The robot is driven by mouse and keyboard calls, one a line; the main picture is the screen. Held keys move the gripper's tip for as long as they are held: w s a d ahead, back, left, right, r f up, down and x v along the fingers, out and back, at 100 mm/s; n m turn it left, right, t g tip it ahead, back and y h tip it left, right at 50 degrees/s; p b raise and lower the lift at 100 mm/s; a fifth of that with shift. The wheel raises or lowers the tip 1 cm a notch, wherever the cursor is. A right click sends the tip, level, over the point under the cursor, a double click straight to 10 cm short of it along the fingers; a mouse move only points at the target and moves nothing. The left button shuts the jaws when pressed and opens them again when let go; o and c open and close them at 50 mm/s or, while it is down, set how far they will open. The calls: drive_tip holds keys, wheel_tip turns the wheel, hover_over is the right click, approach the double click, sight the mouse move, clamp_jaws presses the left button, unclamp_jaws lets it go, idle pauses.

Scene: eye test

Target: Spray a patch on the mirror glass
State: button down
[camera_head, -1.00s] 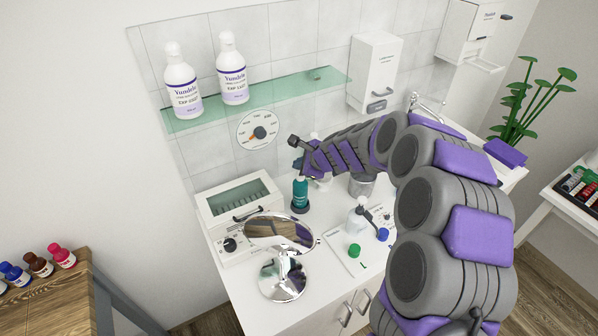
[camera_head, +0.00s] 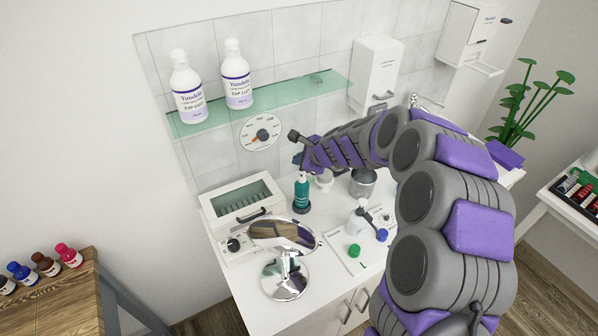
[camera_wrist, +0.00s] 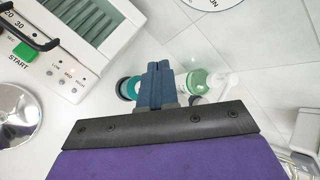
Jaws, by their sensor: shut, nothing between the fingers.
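A round tilting mirror (camera_head: 283,235) on a chrome stand stands at the front left of the white counter. Its glass faces up and reflects the room. A teal bottle (camera_head: 301,194) stands behind it, below my gripper (camera_head: 298,160); my gripper hides part of its top. In the wrist view, my gripper (camera_wrist: 157,70) has its blue fingers together and empty. A dark-teal round top (camera_wrist: 130,88) lies left of the fingers and a green bottle with a white pump (camera_wrist: 198,82) right of them. Whether the fingers touch either is unclear. A chrome disc (camera_wrist: 18,118) shows at the left edge.
A white sterilizer box (camera_head: 242,203) stands left of the teal bottle. A clear bottle (camera_head: 358,217) and green and blue caps stand right of the mirror. My arm covers the counter's right side.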

sight(301, 173)
drive_tip(key=shift+d+r+p, duration=0.2)
drive_tip(key=shift+r+p, duration=0.55)
drive_tip(key=shift+r, duration=0.15)
drive_tip(key=shift+d+r+p, duration=0.25)
drive_tip(key=shift+r+p, duration=0.55)
drive_tip(key=shift+r, duration=0.05)
drive_tip(key=shift+d+r+p, duration=0.2)
drive_tip(key=shift+r+p, duration=0.55)
drive_tip(key=shift+r, duration=0.15)
drive_tip(key=shift+a, duration=0.4)
drive_tip(key=shift+d, duration=0.25)
drive_tip(key=shift+a, duration=0.15)
